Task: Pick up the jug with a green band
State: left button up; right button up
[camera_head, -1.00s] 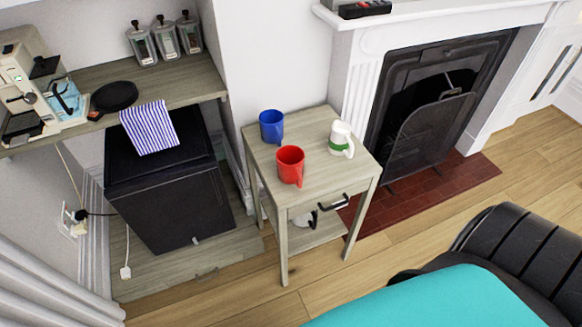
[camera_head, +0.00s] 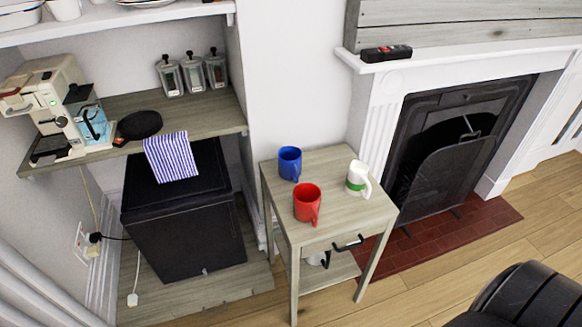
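The white jug with a green band (camera_head: 357,179) stands upright near the right back edge of the small wooden side table (camera_head: 335,219). Its handle points to the right. A red jug (camera_head: 306,203) stands to its left and nearer the front. A blue jug (camera_head: 289,163) stands at the back left of the same table. Neither of my grippers shows in the view.
A wooden counter (camera_head: 205,118) at the left holds a coffee machine (camera_head: 58,110), a black pan and canisters. A black fridge (camera_head: 185,225) stands below it. A fireplace (camera_head: 455,140) is right of the table. Open wooden floor (camera_head: 420,290) lies in front.

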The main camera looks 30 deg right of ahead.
aim_at(356, 181)
jog(key=k+l+z, duration=0.1)
jog(key=z, duration=1.25)
jog(key=i+j+z, duration=0.1)
jog(key=j, duration=0.65)
jog(key=i+j+z, duration=0.15)
jog(key=j, duration=0.55)
